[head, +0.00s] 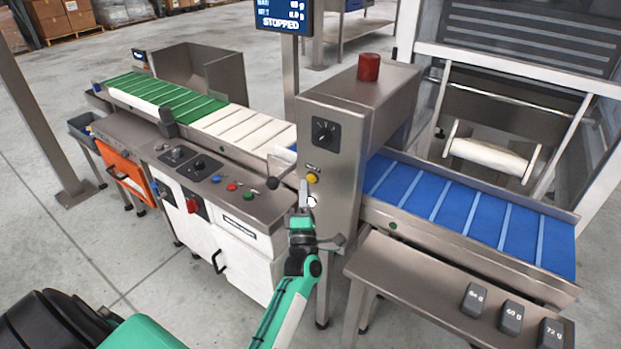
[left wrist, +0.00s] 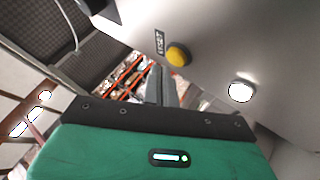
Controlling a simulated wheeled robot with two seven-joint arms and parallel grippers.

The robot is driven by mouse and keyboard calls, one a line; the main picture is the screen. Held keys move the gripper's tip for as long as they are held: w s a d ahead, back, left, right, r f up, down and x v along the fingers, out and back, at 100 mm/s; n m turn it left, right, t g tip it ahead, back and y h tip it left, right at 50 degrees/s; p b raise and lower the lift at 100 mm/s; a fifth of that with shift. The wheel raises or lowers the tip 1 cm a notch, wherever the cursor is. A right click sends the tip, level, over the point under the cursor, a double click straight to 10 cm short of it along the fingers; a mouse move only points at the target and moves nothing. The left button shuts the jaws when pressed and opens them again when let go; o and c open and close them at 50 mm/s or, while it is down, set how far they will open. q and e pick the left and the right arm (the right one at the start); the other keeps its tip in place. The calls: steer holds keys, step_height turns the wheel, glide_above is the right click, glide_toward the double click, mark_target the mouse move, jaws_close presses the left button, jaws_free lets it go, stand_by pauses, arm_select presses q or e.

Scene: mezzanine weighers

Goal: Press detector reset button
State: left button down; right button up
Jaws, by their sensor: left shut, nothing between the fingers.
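The metal detector (head: 335,150) is a grey steel housing over the conveyor. Its front carries a yellow button (head: 312,178) with a small label above it, and a white button (head: 311,201) below. In the left wrist view the yellow button (left wrist: 178,54) sits beside a label that seems to read RESET, and the white button (left wrist: 241,91) is to its lower right. My left gripper (head: 303,188) is shut and empty in front of the detector face, close to both buttons. Its fingers (left wrist: 161,86) appear just below the yellow button; I see no clear contact. My right gripper is not in view.
A control panel (head: 225,198) with several buttons and knobs stands left of the detector. A blue belt (head: 450,205) runs out to the right. A side table (head: 410,265) holds several dark weights. A red beacon (head: 369,67) tops the detector. A display (head: 284,15) reads STOPPED.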

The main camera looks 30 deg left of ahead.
arm_select(q)
steer(key=shift+s, duration=0.1)
steer(key=s, duration=0.2)
steer(key=s+p, duration=0.1)
steer(key=s, duration=0.2)
steer(key=shift+a, duration=0.2)
stand_by(0.9)
